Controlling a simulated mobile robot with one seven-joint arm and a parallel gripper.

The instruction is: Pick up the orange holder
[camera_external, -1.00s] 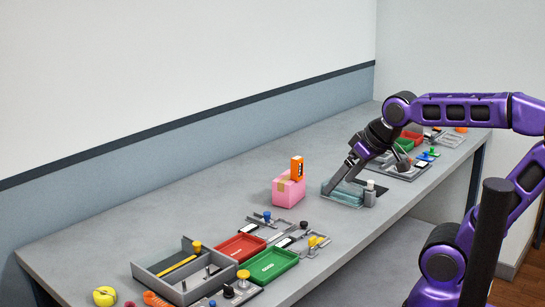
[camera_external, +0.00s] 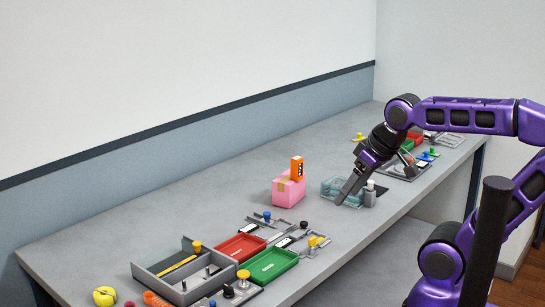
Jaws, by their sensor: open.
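An upright orange block-like piece (camera_external: 297,169) with a dark marking stands at the pink box (camera_external: 287,192), mid-bench; I cannot tell if it is in or behind the box. Another orange piece (camera_external: 154,299) lies at the near left, cut by the picture's bottom edge. I cannot tell for sure which is the holder. My gripper (camera_external: 343,199) is open, pointing down and left by the clear bluish tray (camera_external: 330,188), right of the pink box. It appears empty, and its fingers hide part of the tray.
A small grey bottle (camera_external: 370,194) stands close to the right of my gripper. A grey organizer (camera_external: 185,270), a red tray (camera_external: 240,247) and a green tray (camera_external: 272,265) fill the near bench. The bench behind the pink box is clear.

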